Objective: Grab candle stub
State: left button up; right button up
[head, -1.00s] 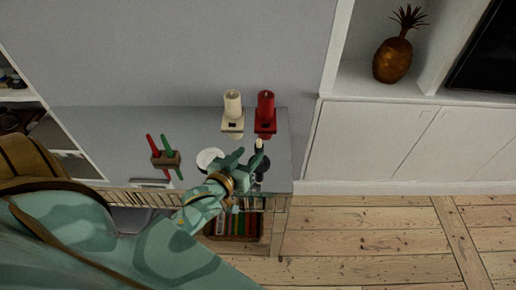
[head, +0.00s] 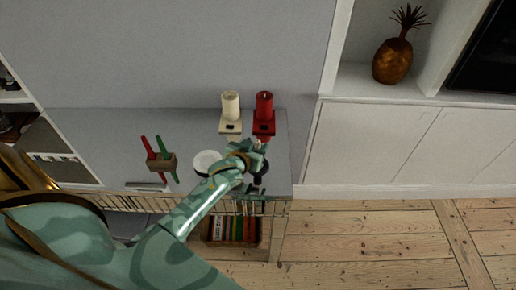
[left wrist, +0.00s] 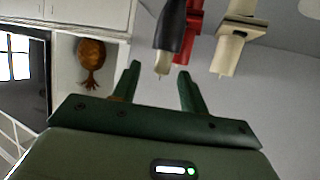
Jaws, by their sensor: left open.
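The candle stub (left wrist: 161,67) is short and cream with a wick, set in a black holder (left wrist: 171,26). In the left wrist view, which is upside down, it lies between my left gripper's (left wrist: 160,72) two fingers, with a gap on each side. The fingers are apart and do not seem to touch it. In the head view my left gripper (head: 257,151) is over the grey tabletop and hides the stub. Only part of the black holder (head: 262,174) shows there. My right gripper is not in view.
A white round dish (head: 207,162) is left of the gripper. A wooden block (head: 162,162) with red and green sticks is farther left. The wall rises behind the table.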

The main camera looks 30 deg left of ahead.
aim_at(256, 143)
pick_arm(q)
jog(key=x, duration=0.3)
jog(key=shift+w+f+b, duration=0.1)
jog(key=shift+f+b, duration=0.05)
jog(key=shift+b, duration=0.2)
grip_shut()
